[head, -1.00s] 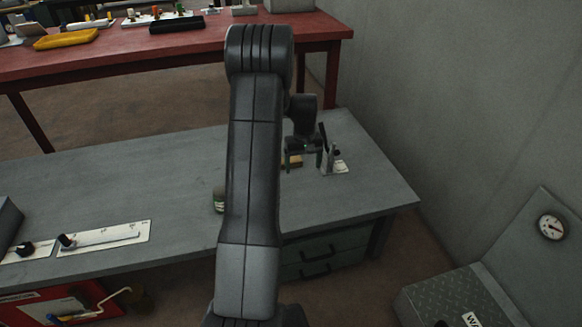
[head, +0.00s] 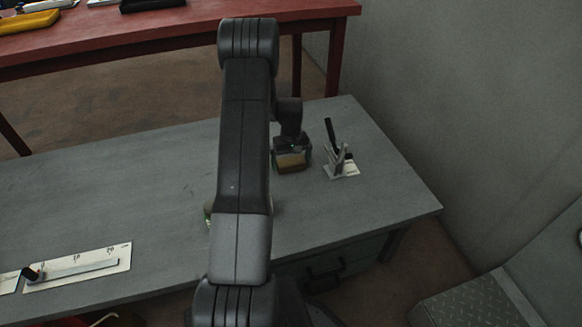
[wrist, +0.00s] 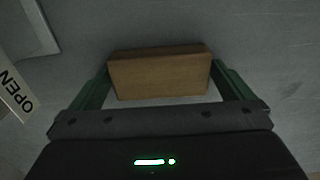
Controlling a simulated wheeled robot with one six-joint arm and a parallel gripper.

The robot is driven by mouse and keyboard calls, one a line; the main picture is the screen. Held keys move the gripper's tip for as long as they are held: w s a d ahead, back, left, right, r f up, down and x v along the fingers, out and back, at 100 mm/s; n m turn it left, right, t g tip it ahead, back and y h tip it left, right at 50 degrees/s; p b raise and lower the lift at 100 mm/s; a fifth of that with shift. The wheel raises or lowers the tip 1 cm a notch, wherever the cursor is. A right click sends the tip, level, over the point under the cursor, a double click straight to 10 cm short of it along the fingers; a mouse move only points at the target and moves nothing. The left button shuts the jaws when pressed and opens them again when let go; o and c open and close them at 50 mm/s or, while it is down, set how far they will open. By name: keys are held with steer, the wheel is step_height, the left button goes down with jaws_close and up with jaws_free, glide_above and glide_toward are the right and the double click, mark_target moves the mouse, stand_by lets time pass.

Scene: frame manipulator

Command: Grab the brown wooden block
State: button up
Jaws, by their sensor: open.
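The brown wooden block (wrist: 160,76) lies between the two green fingers of my gripper (wrist: 163,85) in the wrist view. The fingers stand at its left and right ends, with the block close to both. I cannot tell whether they touch it. In the head view the block (head: 290,162) shows below my gripper (head: 291,150), on the grey table (head: 150,190). My gripper is open around the block. My arm hides part of the table to the left of it.
A toggle clamp with a black handle on a white plate (head: 342,168) stands just right of my gripper. A plate with "OPEN" on it (wrist: 14,92) shows at the left of the wrist view. A slider panel (head: 80,268) lies at the front left. A green object (head: 208,214) is mostly hidden by my arm.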

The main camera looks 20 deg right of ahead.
steer(key=shift+f, duration=0.1)
steer(key=shift+c, duration=0.4)
steer(key=c, duration=0.6)
steer(key=shift+c, duration=0.2)
